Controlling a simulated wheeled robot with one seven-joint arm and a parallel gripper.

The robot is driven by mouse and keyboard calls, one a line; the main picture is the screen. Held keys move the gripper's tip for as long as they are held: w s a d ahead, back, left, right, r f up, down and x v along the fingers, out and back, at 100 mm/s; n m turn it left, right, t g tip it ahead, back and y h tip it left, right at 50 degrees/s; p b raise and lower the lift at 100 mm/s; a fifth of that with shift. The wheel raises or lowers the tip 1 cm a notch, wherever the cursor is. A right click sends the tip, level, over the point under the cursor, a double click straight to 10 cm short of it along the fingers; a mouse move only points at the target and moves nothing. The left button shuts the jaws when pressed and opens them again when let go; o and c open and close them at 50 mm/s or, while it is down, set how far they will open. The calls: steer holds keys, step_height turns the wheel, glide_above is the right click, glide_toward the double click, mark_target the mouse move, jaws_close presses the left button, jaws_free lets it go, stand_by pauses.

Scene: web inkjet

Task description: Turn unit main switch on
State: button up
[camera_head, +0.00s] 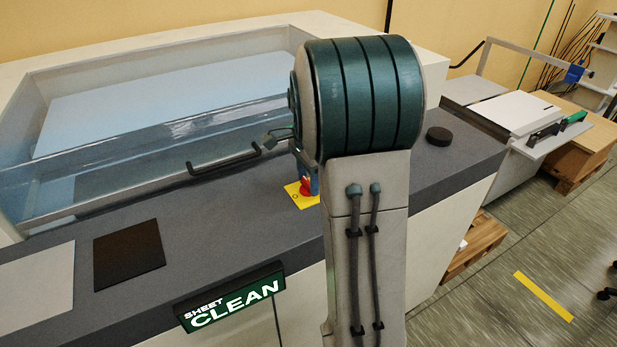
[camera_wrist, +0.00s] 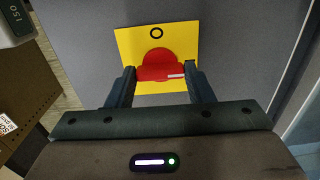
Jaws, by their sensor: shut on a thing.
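The unit main switch is a red rotary knob (camera_wrist: 157,66) on a yellow plate (camera_wrist: 126,41) with a black ring mark above the knob. In the wrist view, my gripper (camera_wrist: 160,80) has its two fingers on either side of the knob's red grip bar, shut on it. A small pale mark shows on the right part of the bar. In the head view the red knob (camera_head: 306,187) and yellow plate (camera_head: 297,199) sit on the dark grey counter. My arm hides most of the gripper and part of the switch there.
The grey counter (camera_head: 225,220) carries a dark square pad (camera_head: 129,254) and a black round knob (camera_head: 438,136). A clear cover with a black handle (camera_head: 223,162) stands behind. A lit "SHEET CLEAN" sign (camera_head: 230,296) is on the front edge.

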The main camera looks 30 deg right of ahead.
steer(key=o, duration=1)
steer(key=shift+r, duration=0.15)
step_height(320, 180, up, 14)
steer(key=shift+b, duration=0.4)
steer(key=shift+f, duration=0.2)
steer(key=s+a+f+n+t, duration=0.1)
steer(key=s+a+f+n, duration=0.4)
steer(key=s+a+n, duration=0.2)
steer(key=s+a+f+n+t, duration=0.2)
steer(key=s+a+f+n, duration=0.3)
steer(key=s+n, duration=0.6)
steer(key=shift+s+a, duration=0.85)
steer(key=shift+s, duration=0.05)
